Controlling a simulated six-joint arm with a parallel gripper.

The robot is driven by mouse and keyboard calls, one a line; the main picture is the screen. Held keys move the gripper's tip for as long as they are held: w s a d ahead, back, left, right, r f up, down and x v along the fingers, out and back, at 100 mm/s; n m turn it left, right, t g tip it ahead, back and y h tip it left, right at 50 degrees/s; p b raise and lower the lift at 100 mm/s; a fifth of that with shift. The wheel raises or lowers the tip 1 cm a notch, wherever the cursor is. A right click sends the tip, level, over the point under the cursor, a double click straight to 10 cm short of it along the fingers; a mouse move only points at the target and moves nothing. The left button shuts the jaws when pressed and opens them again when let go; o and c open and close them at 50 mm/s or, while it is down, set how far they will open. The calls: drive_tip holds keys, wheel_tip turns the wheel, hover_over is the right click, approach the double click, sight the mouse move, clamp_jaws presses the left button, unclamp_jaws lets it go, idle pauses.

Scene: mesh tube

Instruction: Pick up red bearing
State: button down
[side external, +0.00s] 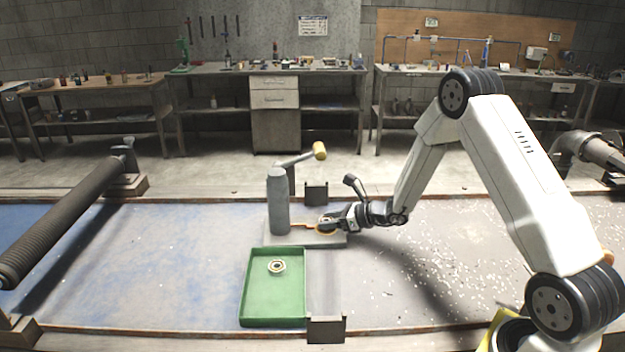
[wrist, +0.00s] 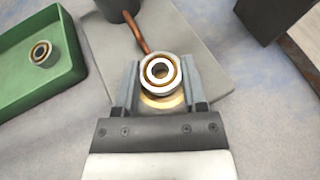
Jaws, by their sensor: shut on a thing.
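My gripper (wrist: 160,85) is shut on a ring-shaped bearing (wrist: 160,71) with a pale metal body and an orange-brown ring, seen between the two fingers in the wrist view. In the side external view my gripper (side external: 334,222) is low over the grey base plate (side external: 300,239), and the held bearing is small there. A glowing yellow-orange ring shows just below the bearing; I cannot tell whether the bearing touches it. A second bearing (side external: 277,266) lies in the green tray (side external: 246,300); it also shows in the wrist view (wrist: 41,52).
A grey post (side external: 278,203) with a yellow-ended handle (side external: 319,150) stands on the plate, left of my gripper. Dark brackets (side external: 316,193) and (side external: 326,329) stand behind and in front. A ribbed roller (side external: 65,220) lies at left.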

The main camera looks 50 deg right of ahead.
drive_tip(key=shift+r, duration=0.45)
drive_tip(key=s+a+r, duration=0.2)
drive_tip(key=s+r, duration=0.9)
drive_tip(key=s, duration=0.2)
drive_tip(key=shift+s+a+r, duration=0.15)
drive_tip(key=shift+s+a, duration=0.2)
drive_tip(key=shift+s, duration=0.05)
